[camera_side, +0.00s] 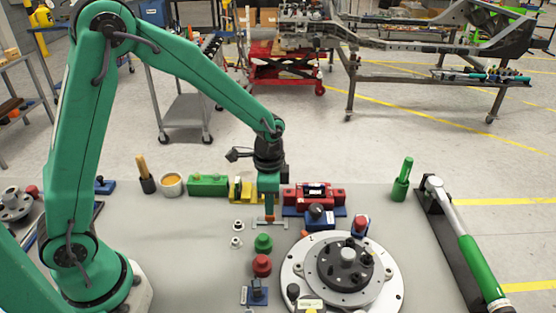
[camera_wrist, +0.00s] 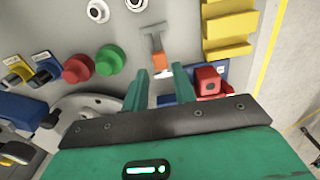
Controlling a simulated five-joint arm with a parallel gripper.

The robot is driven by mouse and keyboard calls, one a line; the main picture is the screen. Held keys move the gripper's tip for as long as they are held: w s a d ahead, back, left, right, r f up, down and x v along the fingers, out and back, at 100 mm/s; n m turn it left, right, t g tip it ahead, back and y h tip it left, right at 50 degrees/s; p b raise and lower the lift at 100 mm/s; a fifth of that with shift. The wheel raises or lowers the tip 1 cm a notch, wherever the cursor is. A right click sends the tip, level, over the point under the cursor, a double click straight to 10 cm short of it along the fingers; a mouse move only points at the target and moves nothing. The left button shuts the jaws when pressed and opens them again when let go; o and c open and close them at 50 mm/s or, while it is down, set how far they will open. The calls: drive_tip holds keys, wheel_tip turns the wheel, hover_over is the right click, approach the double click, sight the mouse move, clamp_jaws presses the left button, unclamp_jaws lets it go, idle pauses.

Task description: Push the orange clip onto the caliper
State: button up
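The small orange clip (camera_side: 269,218) is below my gripper (camera_side: 269,206), beside a grey T-shaped piece (camera_side: 250,223) on the bench. In the wrist view the clip (camera_wrist: 160,63) lies at the end of the T-shaped piece (camera_wrist: 153,35), between and just beyond the fingertips of my gripper (camera_wrist: 161,72). A red, caliper-like body (camera_side: 330,194) on a blue base stands right of my gripper.
Green (camera_side: 263,242) and red (camera_side: 261,265) knobs stand in front of my gripper. A round plate (camera_side: 292,278) with a dark hub is at front right. Yellow (camera_side: 237,194) and green (camera_side: 208,185) blocks stand behind left.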

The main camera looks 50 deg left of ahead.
drive_tip(key=shift+f, duration=1.85)
drive_tip(key=shift+c, duration=0.2)
clamp_jaws()
drive_tip(key=shift+r, duration=0.65)
drive_tip(key=shift+r, duration=0.35)
drive_tip(key=shift+r, duration=0.2)
drive_tip(key=shift+r, duration=1.35)
